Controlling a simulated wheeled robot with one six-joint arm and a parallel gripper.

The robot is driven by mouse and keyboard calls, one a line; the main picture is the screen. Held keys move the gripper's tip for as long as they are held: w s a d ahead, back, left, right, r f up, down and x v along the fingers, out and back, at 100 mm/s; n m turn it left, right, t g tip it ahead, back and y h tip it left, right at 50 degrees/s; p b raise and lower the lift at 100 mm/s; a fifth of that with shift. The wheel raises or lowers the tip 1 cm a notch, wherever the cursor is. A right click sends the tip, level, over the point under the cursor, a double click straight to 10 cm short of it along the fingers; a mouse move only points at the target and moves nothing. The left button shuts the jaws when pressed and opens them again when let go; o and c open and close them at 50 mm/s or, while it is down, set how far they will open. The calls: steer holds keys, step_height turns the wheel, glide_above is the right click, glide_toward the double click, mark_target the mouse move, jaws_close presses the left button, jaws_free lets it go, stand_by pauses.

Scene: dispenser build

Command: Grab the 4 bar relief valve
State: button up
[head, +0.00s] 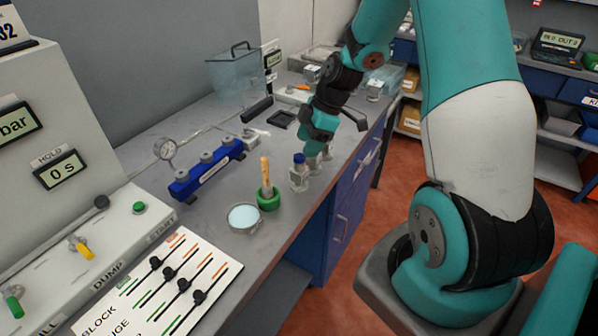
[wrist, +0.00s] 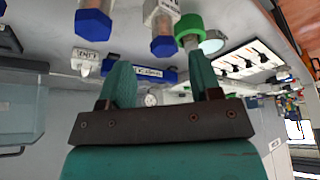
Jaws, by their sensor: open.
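Several small valve-like pieces with clear or pale bodies stand along the front of the bench. One with a dark blue cap (head: 299,173) stands nearest, and others are partly hidden behind my gripper (head: 317,145). In the wrist view, which looks inverted, two blue hexagonal caps show, one at upper left (wrist: 93,22) and one nearer the middle (wrist: 163,45). No 4 bar marking is legible, so I cannot tell which piece is the 4 bar relief valve. My gripper (wrist: 158,65) is open, with nothing visible between its fingers.
A green holder (head: 268,199) with a tan-handled tool and a round dish (head: 243,217) stand nearby. Behind are a blue manifold (head: 207,173) and a gauge (head: 165,148). A clear tank (head: 235,78) stands at the back. The bench's front edge is close to the valves.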

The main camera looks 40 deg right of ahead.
mark_target(300, 157)
steer(key=shift+a+p+x, duration=0.1)
steer(key=shift+p+x, duration=0.5)
steer(key=shift+x, duration=0.75)
steer(key=shift+a+p+x, duration=0.15)
steer(key=shift+p+x, duration=0.4)
steer(key=shift+x, duration=0.8)
steer(key=shift+s+r, duration=0.1)
steer(key=shift+s, duration=0.05)
jaws_close()
